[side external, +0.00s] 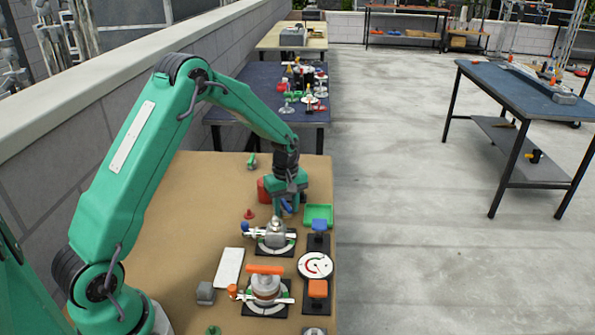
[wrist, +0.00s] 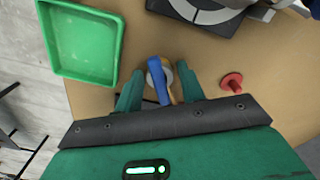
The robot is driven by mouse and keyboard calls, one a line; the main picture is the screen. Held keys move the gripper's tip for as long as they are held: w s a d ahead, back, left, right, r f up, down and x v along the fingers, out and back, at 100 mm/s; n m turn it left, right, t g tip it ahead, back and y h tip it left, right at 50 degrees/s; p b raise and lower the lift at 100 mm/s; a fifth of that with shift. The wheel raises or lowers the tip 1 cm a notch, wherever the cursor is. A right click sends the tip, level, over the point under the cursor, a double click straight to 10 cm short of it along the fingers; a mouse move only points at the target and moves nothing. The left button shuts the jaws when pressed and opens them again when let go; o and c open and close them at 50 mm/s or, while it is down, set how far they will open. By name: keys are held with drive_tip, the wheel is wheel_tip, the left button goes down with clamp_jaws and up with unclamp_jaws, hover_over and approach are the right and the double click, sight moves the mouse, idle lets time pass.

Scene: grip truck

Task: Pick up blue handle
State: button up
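The blue handle (wrist: 155,78) stands between the two green fingers of my gripper (wrist: 160,72) in the wrist view. A round grey and tan part shows beside and under it. The fingers are spread, with a narrow gap visible on each side of the handle. In the side view my gripper (side external: 287,201) is low over the tan table, and a bit of the blue handle (side external: 287,206) shows at its fingers. The lower end of the handle is hidden, so I cannot tell whether it touches the table.
A green tray (wrist: 84,72) lies to the left in the wrist view, and a small red knob (wrist: 231,82) to the right. A dark-based valve fixture (side external: 275,238) stands close by in the side view, with a blue-topped piece (side external: 319,225) to its right. Bare table (side external: 190,215) lies left.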

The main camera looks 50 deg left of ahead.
sight(287, 204)
clamp_jaws()
drive_tip(key=shift+r, duration=0.1)
drive_tip(key=shift+r, duration=0.45)
wheel_tip(287, 204, up, 3)
drive_tip(key=shift+r, duration=0.15)
drive_tip(key=s+d+r, duration=0.3)
drive_tip(key=d+r, duration=0.3)
drive_tip(key=d, duration=0.5)
drive_tip(key=shift+s+r, duration=0.3)
drive_tip(key=shift+r, duration=0.05)
drive_tip(key=shift+s+a+r+m, duration=0.55)
drive_tip(key=shift+s+a+m, duration=0.15)
drive_tip(key=shift+s+m, duration=0.25)
drive_tip(key=shift+s+a+r+m, duration=0.55)
drive_tip(key=shift+s+a+m, duration=0.25)
drive_tip(key=shift+m, duration=0.25)
drive_tip(key=shift+s+a+r+m, duration=0.55)
drive_tip(key=shift+s+a+m, duration=0.1)
drive_tip(key=shift+s+m, duration=0.3)
